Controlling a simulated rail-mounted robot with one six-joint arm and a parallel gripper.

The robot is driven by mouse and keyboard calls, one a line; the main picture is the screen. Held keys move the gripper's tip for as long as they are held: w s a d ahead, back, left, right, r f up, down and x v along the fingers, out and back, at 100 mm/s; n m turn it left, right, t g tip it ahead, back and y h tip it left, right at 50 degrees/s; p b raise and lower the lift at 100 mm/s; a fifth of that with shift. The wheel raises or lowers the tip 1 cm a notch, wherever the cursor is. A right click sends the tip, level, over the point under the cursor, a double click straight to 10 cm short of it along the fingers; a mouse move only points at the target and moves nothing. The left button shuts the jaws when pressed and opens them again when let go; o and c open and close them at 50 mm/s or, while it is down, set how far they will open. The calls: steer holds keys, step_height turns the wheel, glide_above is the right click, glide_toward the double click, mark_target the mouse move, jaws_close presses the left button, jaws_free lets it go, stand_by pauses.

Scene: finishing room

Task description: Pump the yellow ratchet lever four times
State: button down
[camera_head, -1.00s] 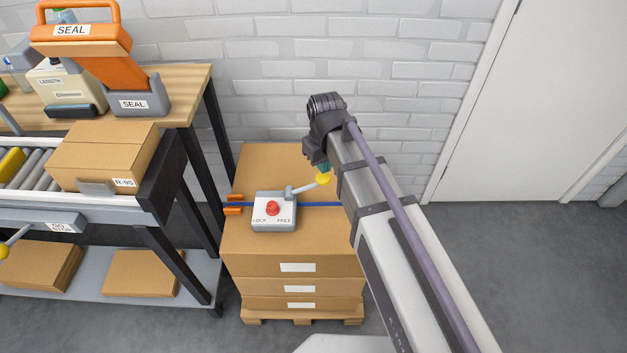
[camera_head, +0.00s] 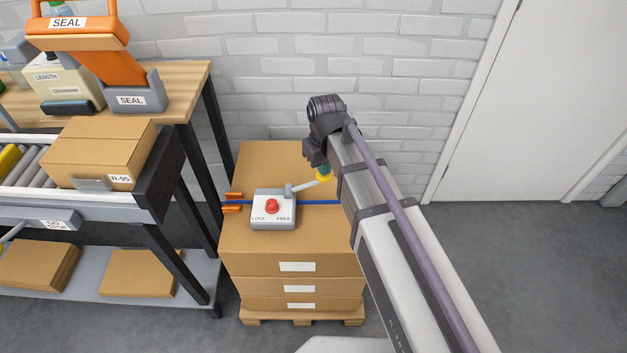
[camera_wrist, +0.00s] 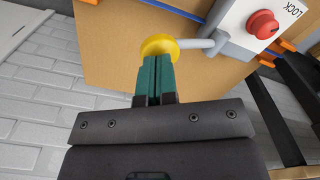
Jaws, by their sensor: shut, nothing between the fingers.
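The yellow ratchet lever knob (camera_head: 324,177) sits at the end of a grey lever arm (camera_head: 306,185) on the right of the tensioner box (camera_head: 274,217). The box has a red button (camera_head: 272,205) between the words LOCK and FREE, and rests on a strapped carton stack. In the wrist view, the knob (camera_wrist: 159,46) is right at the tips of my gripper (camera_wrist: 155,62), whose teal fingers are shut together with nothing between them. The fingertips overlap the knob's near edge; I cannot tell whether they touch it. In the head view my arm partly hides the fingers.
A blue strap (camera_head: 322,202) crosses the carton stack (camera_head: 290,247), which stands on a pallet. To the left are a roller conveyor carrying a carton (camera_head: 100,152) and a bench with an orange sealer (camera_head: 110,66). Floor is clear at right.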

steer(key=shift+f+b, duration=0.4)
steer(key=shift+f, duration=0.1)
steer(key=shift+f+b, duration=0.35)
steer(key=shift+d+f, duration=0.1)
steer(key=shift+d+f+b, duration=0.25)
steer(key=shift+f+b, duration=0.15)
steer(key=shift+b, duration=0.1)
stand_by(0.3)
